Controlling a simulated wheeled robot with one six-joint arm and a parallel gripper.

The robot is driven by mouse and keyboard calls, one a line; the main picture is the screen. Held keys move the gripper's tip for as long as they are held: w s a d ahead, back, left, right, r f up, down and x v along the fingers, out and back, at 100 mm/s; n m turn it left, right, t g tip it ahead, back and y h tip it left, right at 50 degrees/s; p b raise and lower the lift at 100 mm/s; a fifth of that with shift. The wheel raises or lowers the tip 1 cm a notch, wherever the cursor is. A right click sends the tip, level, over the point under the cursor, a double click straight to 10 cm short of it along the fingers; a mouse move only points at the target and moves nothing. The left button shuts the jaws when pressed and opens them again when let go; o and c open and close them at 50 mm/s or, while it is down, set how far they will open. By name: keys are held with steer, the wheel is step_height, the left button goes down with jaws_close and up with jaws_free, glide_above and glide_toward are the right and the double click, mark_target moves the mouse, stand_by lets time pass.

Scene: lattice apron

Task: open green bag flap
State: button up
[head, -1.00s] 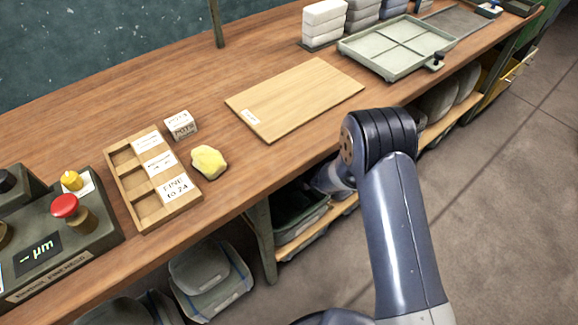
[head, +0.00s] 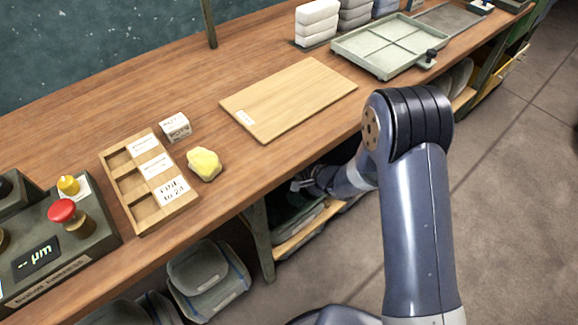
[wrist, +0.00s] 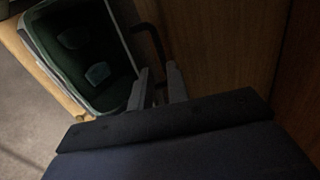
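The green bag (head: 292,222) is a dark green open-looking shape on the low shelf under the bench. In the wrist view the bag (wrist: 88,45) is at upper left, with a pale rim and two small pale patches inside. I cannot tell which part is its flap. A dark curved bar (wrist: 154,36) sticks out at its right side. My gripper (head: 300,185) reaches under the bench edge, above the bag. In the wrist view my gripper (wrist: 158,70) has its fingers apart; the bar runs down near the fingertips, and whether they touch is unclear.
The bench top (head: 110,95) overhangs the shelf. A green-grey leg (head: 258,240) stands left of the bag, with grey bags (head: 205,278) beyond it. A board (head: 290,98), a wooden tray (head: 145,190) and a yellow lump (head: 204,164) lie on top. The floor at right is clear.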

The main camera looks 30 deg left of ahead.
steer(key=shift+v, duration=1.25)
